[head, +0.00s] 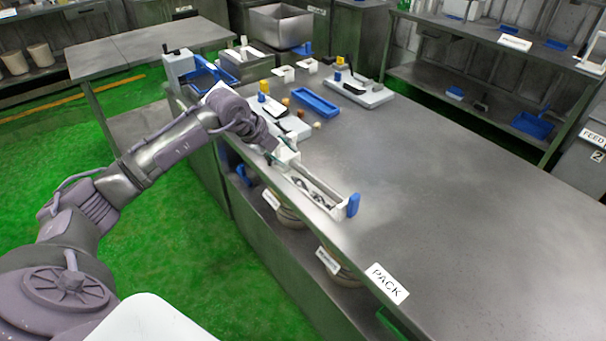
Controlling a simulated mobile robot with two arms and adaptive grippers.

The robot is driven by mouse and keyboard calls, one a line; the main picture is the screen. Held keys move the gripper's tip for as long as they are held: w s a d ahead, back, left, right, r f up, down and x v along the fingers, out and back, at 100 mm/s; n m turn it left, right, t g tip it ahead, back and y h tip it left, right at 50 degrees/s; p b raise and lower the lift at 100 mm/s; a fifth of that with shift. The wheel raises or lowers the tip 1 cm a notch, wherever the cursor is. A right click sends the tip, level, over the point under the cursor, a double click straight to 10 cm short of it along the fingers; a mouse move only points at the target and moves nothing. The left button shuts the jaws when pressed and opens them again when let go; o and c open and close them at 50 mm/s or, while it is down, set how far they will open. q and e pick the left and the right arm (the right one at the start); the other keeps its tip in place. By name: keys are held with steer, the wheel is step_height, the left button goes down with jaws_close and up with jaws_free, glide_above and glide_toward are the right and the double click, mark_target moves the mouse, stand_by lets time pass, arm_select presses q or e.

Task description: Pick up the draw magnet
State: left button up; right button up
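I cannot tell for sure which item is the draw magnet. At the table's left edge lies a long white tray-like fixture (318,195) with a blue end piece (353,205) and small dark metal parts inside. My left arm reaches in from the left, and my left gripper (272,154) is at the far end of this fixture, low over the table edge. Its fingers are small and partly hidden by the wrist, so their opening and any hold do not show. My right gripper is not in view.
The steel table (440,190) is bare at its middle and right. Past the gripper stand a blue tray (316,102), small coloured pegs (264,87) and a white device with a black lever (360,90). A PACK label (387,283) marks the near edge.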

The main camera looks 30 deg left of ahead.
mark_target(304, 170)
arm_select(q)
steer(key=shift+y, duration=0.3)
steer(key=x, duration=0.2)
steer(key=p+x, duration=0.1)
steer(key=x, duration=0.2)
steer(key=a+x, duration=0.1)
steer(key=x, duration=0.2)
steer(key=shift+f+p, duration=0.2)
steer(key=shift+p, duration=0.2)
steer(key=shift+w+d+f, duration=0.1)
steer(key=shift+w+f, duration=0.1)
steer(key=p+x, duration=0.1)
steer(key=x, duration=0.2)
steer(key=shift+w+d+f, duration=0.15)
steer(key=shift+w+f, duration=0.3)
steer(key=shift+f, duration=0.25)
jaws_close()
steer(key=shift+r, duration=0.15)
